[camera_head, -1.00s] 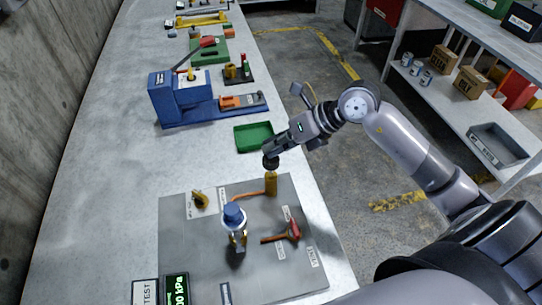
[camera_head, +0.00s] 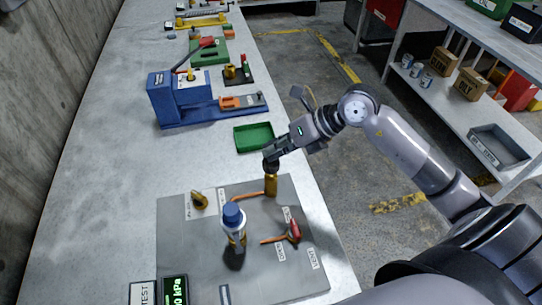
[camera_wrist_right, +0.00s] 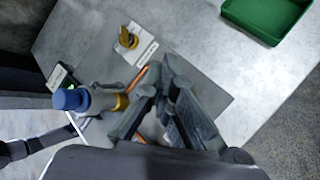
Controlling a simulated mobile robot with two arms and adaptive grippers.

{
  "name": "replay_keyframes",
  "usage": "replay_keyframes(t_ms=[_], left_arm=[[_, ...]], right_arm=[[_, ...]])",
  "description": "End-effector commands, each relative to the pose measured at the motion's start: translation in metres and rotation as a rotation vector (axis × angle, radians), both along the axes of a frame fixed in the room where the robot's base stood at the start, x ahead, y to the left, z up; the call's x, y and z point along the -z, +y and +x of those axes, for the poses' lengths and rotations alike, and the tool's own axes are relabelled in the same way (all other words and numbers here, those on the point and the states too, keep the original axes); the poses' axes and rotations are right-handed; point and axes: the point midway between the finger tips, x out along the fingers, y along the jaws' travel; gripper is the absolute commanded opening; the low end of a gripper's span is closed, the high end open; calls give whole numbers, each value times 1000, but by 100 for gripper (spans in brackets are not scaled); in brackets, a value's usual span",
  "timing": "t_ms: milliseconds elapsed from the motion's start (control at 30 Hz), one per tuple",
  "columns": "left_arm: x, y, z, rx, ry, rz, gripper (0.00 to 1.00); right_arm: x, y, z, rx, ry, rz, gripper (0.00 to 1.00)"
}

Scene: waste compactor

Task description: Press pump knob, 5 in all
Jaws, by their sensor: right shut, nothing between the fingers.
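The pump is an upright brass cylinder (camera_head: 271,186) near the far right corner of the grey plate (camera_head: 190,255). My right gripper (camera_head: 270,165) is shut and empty, pointing down at the cylinder's top. Its dark fingertips cover the knob there, so I cannot tell whether they touch it or how far it is pressed. In the right wrist view the fingers (camera_wrist_right: 163,78) point toward the plate, and they hide the pump. A small display (camera_head: 175,290) shows green kPa digits, cut off at the frame's bottom edge. My left gripper is not in view.
A blue-capped upright fitting (camera_head: 234,216), a red-handled valve (camera_head: 294,230) and a yellow knob (camera_head: 199,200) stand on the plate. A green tray (camera_head: 254,136) and a blue press (camera_head: 180,100) lie beyond. The bench's right edge runs close beside the pump.

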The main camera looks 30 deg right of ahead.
Motion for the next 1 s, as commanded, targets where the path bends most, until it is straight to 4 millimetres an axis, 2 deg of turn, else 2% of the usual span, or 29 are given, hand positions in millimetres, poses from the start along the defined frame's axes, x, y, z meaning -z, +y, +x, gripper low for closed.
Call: replay_keyframes(t_ms=[1000], left_arm=[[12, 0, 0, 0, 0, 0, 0]], right_arm=[[16, 0, -2, -2, 8, -2, 0]])
